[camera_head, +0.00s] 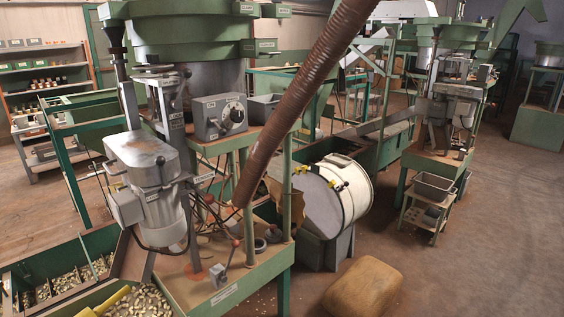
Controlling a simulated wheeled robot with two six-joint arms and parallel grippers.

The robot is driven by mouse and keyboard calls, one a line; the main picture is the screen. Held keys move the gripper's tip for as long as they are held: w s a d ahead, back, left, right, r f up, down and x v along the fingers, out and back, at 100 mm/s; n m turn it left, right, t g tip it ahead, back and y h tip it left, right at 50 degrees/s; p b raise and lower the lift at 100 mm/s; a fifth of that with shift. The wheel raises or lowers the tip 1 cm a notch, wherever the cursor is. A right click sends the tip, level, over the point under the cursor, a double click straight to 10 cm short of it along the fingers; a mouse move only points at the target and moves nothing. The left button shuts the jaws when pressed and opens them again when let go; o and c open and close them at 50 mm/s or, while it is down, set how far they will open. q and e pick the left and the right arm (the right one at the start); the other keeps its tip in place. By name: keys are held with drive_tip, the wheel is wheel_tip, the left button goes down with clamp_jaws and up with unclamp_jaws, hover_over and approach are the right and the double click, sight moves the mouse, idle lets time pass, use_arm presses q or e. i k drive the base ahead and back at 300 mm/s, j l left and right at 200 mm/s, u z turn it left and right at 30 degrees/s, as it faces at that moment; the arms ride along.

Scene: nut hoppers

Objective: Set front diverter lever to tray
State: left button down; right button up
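A small lever (228,260) stands on the front corner of the green machine stand. Its rod rises from a grey base block (217,276) and leans up and to the right, ending in a reddish-brown knob (236,243). A white label (224,294) is on the stand edge below it; its text is too small to read. Another lever with a red knob (209,199) is further back beside the grey machine housing. I cannot tell from the labels which is the front diverter. Neither of my grippers is in view.
Green compartments with nuts (62,282) and a yellow-handled scoop (103,303) lie at lower left. A brown hose (299,95) crosses the view. A white drum (335,190) and a tan sack (363,288) stand right of the stand. Open floor (490,250) lies at right.

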sight(235, 243)
drive_tip(key=i+l, duration=0.2)
drive_tip(key=l, duration=0.2)
drive_tip(key=i+l, duration=0.25)
drive_tip(key=l, duration=0.15)
drive_tip(key=i+l, duration=0.2)
drive_tip(key=l, duration=0.2)
drive_tip(key=i+l, duration=0.25)
drive_tip(key=l, duration=0.2)
